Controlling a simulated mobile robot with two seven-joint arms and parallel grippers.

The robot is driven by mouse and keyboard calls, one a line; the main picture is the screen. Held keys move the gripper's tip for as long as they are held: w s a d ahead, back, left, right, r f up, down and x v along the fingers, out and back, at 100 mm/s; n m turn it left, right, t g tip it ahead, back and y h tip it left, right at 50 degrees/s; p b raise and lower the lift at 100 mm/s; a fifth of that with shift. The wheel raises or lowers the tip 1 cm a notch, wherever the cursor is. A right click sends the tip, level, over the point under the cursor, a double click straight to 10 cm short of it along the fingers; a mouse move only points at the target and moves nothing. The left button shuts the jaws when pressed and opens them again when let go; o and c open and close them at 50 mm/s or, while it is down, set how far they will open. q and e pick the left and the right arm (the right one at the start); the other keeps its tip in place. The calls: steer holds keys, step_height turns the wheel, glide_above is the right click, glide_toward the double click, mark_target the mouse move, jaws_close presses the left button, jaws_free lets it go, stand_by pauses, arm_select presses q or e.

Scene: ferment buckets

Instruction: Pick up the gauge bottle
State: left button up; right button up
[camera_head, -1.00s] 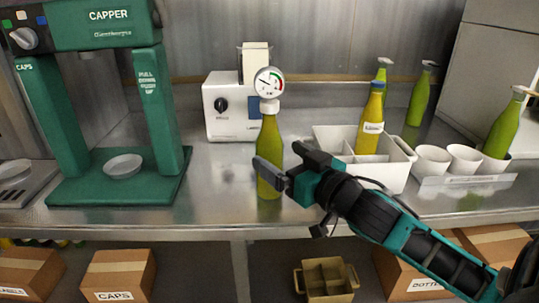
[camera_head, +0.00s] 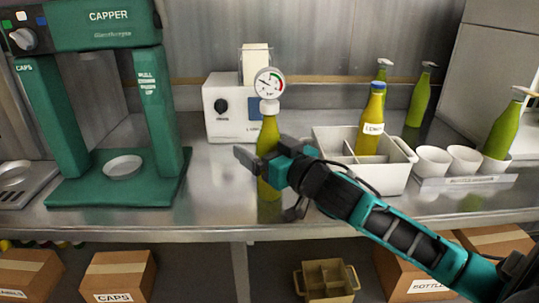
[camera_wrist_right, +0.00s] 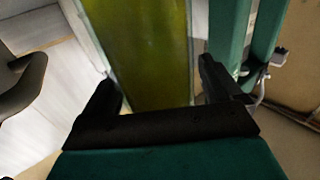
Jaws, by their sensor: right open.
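The gauge bottle (camera_head: 268,135) is green, with a round dial gauge (camera_head: 269,83) on its neck. It stands upright on the steel counter, and my right gripper hides part of its body in the head view. My right gripper (camera_head: 255,160) is open at the bottle's middle. In the right wrist view the bottle's green body (camera_wrist_right: 150,50) fills the space ahead of and between the two open fingers (camera_wrist_right: 165,95). I cannot tell whether either finger touches the glass. My left gripper is not in view.
A green capper (camera_head: 115,180) stands at left. A white machine (camera_head: 228,108) is behind the bottle. A white crate (camera_head: 385,182) holding a lemon-labelled bottle (camera_head: 369,125), white cups (camera_head: 432,160) and more green bottles (camera_head: 502,130) are at right. Boxes (camera_head: 118,275) sit below the counter.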

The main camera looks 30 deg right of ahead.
steer(key=c, duration=1.5)
steer(key=shift+r, duration=0.1)
steer(key=shift+c, duration=0.5)
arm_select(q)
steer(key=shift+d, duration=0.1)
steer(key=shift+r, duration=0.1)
arm_select(e)
steer(key=shift+r, duration=0.1)
steer(key=shift+r+p, duration=0.3)
steer(key=shift+r, duration=0.3)
arm_select(q)
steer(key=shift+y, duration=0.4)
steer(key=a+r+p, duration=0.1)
steer(key=p, duration=0.2)
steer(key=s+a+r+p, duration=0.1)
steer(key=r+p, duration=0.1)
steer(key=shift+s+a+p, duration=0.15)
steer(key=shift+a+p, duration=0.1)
steer(key=shift+p, duration=0.15)
arm_select(e)
step_height(320, 180, up, 19)
steer(key=shift+f, duration=0.15)
